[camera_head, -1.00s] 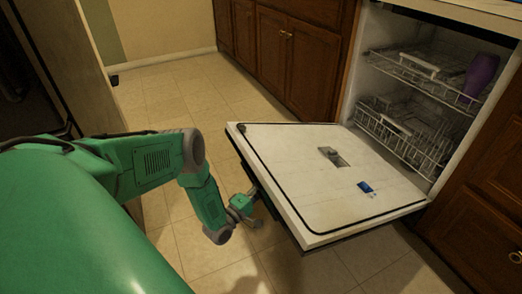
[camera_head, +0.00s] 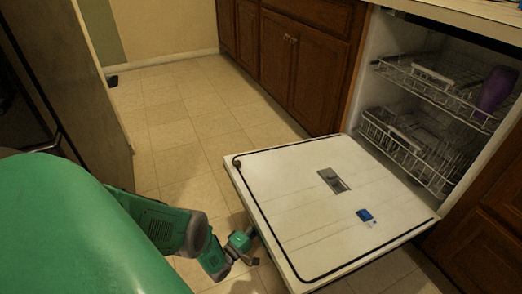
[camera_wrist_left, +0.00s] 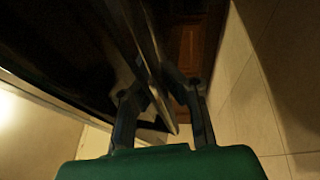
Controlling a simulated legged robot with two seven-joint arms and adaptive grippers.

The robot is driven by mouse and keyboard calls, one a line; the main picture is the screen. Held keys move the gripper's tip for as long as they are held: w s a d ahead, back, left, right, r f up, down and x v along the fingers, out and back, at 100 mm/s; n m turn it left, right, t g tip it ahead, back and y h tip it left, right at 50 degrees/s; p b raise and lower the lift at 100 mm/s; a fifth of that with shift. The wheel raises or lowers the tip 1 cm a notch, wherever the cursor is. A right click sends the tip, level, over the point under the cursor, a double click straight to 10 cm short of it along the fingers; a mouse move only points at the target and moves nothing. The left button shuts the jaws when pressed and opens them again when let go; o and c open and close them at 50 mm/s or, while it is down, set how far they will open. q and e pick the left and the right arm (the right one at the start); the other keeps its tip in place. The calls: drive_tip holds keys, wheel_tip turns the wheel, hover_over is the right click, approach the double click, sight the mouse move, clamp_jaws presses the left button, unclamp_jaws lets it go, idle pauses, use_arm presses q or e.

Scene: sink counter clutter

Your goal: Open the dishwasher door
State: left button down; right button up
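The dishwasher door (camera_head: 290,210) is swung far down, its white inner face up and close to level, tilted a little. The dishwasher's inside, with an upper rack (camera_head: 430,80) and a lower rack (camera_head: 410,145), is exposed. My left gripper (camera_head: 252,260) is low beside the door's outer left edge. In the left wrist view, its fingers (camera_wrist_left: 160,95) stand on either side of a thin bar (camera_wrist_left: 150,60) along the door's dark outer side. Whether they press on it is unclear. My right gripper is out of view.
A purple item (camera_head: 496,90) sits in the upper rack. Brown cabinets (camera_head: 290,60) flank the dishwasher, and a dark appliance (camera_head: 60,80) stands at the left. The tiled floor (camera_head: 190,110) between them is clear.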

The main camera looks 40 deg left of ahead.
use_arm(q)
drive_tip(key=c, duration=2.2)
unclamp_jaws()
drive_tip(key=shift+s+a+f+y, duration=0.1)
drive_tip(key=shift+s+a+y, duration=0.15)
drive_tip(key=shift+s, duration=0.2)
drive_tip(key=shift+s+a+f+y, duration=0.1)
drive_tip(key=shift+s+a+y, duration=0.1)
drive_tip(key=shift+s, duration=0.2)
drive_tip(key=o, duration=0.6)
drive_tip(key=shift+s, duration=0.15)
drive_tip(key=shift+o, duration=0.3)
drive_tip(key=shift+w+a, duration=0.2)
drive_tip(key=shift+w, duration=0.1)
drive_tip(key=shift+s+d, duration=0.1)
drive_tip(key=shift+s, duration=0.1)
drive_tip(key=s+f, duration=0.2)
drive_tip(key=s, duration=1)
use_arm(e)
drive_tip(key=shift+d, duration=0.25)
